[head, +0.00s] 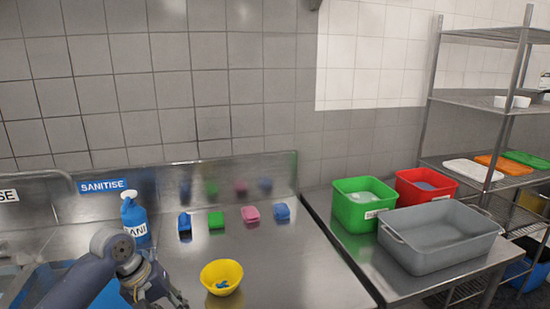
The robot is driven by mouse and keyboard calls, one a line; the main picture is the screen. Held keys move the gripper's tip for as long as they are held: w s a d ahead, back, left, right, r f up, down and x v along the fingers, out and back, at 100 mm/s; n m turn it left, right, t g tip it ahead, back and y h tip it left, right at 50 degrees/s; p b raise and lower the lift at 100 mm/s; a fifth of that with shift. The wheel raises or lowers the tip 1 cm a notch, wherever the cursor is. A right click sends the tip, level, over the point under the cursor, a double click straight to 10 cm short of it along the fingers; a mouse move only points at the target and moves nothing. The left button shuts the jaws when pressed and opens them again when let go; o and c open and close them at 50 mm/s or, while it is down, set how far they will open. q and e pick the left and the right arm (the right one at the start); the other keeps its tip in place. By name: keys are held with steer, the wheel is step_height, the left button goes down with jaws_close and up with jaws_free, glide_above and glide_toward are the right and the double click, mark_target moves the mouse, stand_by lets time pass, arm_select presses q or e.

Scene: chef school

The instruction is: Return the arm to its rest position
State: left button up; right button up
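My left arm (92,285) comes in from the lower left over the steel counter. My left gripper (168,297) is at the bottom edge of the head view, left of a yellow bowl (221,268). Its fingers are partly cut off and overlap, so I cannot tell whether it is open or shut, or whether it holds anything. Small blue pieces lie in the bowl. My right arm and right gripper do not show.
A blue sanitiser bottle (133,218) stands behind my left arm. Blue (184,222), green (216,220), pink (250,213) and another blue block (282,212) line the counter's back. Green (352,214) and red bins (414,197) and a grey tub (440,248) stand right. The front-right counter is clear.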

arm_select(q)
steer(key=s+d+f+m, duration=0.3)
steer(key=s+d+f, duration=0.1)
steer(key=s+f, duration=0.3)
steer(key=s+d+f+m, duration=0.2)
steer(key=s+d+f, duration=0.2)
steer(key=s+f, duration=0.25)
steer(key=s+a+m+t+y, duration=0.1)
steer(key=s+a+y, duration=0.15)
steer(key=s, duration=0.55)
steer(key=s+a+t+y, duration=0.1)
steer(key=s+a, duration=0.2)
steer(key=s, duration=0.5)
step_height(320, 180, down, 29)
steer(key=s+g+b, duration=0.1)
steer(key=s, duration=0.1)
steer(key=s+a+f+g, duration=0.1)
steer(key=s+a+f, duration=0.2)
steer(key=s+f, duration=1.2)
steer(key=shift+s+m+b, duration=0.3)
steer(key=shift+s+b, duration=0.05)
steer(key=shift+s, duration=0.1)
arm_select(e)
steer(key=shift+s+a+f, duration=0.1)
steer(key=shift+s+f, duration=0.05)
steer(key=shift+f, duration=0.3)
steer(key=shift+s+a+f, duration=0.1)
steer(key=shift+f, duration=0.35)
arm_select(q)
steer(key=shift+f, duration=0.1)
